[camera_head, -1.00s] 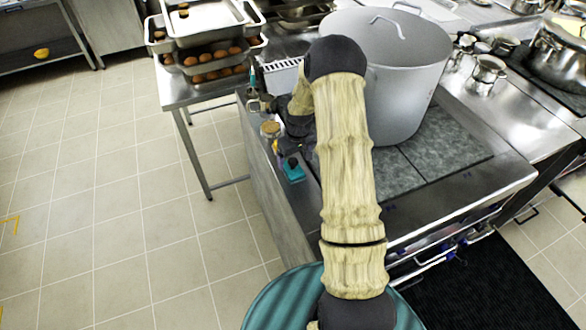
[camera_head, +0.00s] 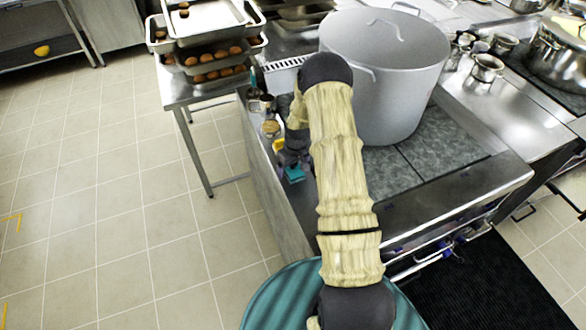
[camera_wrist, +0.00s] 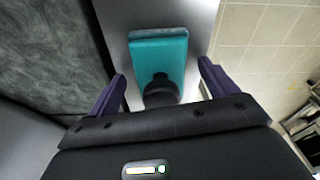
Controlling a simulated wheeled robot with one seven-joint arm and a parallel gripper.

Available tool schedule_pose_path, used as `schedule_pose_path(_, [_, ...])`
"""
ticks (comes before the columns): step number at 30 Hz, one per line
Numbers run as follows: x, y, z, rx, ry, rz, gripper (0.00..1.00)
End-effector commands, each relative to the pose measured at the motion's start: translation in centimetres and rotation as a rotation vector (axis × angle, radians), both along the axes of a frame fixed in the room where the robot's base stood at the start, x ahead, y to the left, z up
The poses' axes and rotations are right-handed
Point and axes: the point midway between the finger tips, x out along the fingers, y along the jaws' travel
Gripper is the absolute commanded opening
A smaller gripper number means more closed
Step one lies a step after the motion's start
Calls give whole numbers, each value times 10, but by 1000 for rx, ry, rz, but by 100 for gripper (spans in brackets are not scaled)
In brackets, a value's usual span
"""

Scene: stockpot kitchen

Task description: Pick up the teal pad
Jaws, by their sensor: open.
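The teal pad (camera_wrist: 160,55) is a flat block with a black knob on it, lying on the steel counter strip. In the head view the pad (camera_head: 294,174) shows near the counter's left edge, partly hidden by my gripper. My gripper (camera_head: 291,160) is just above it. In the wrist view my gripper (camera_wrist: 161,82) is open, with one purple finger on each side of the pad's black knob. The fingers are apart from the knob, and nothing is held between them.
A large grey stockpot (camera_head: 385,85) stands right of my arm. A small jar (camera_head: 271,128) and a container with a teal-handled tool (camera_head: 254,92) stand along the counter's left edge. Trays of brown round items (camera_head: 212,62) are behind. Open floor lies to the left.

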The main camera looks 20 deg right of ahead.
Motion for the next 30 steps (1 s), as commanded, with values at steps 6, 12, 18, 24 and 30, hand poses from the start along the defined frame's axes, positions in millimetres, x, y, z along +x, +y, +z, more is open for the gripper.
schedule_pose_path(6, [0,0,0,0,0,0,85])
schedule_pose_path(12, [0,0,0,0,0,0,63])
schedule_pose_path(18, [0,0,0,0,0,0,34])
schedule_pose_path(24, [0,-1,1,0,0,-2,34])
schedule_pose_path(30, [1,-1,12,0,-3,-2,34])
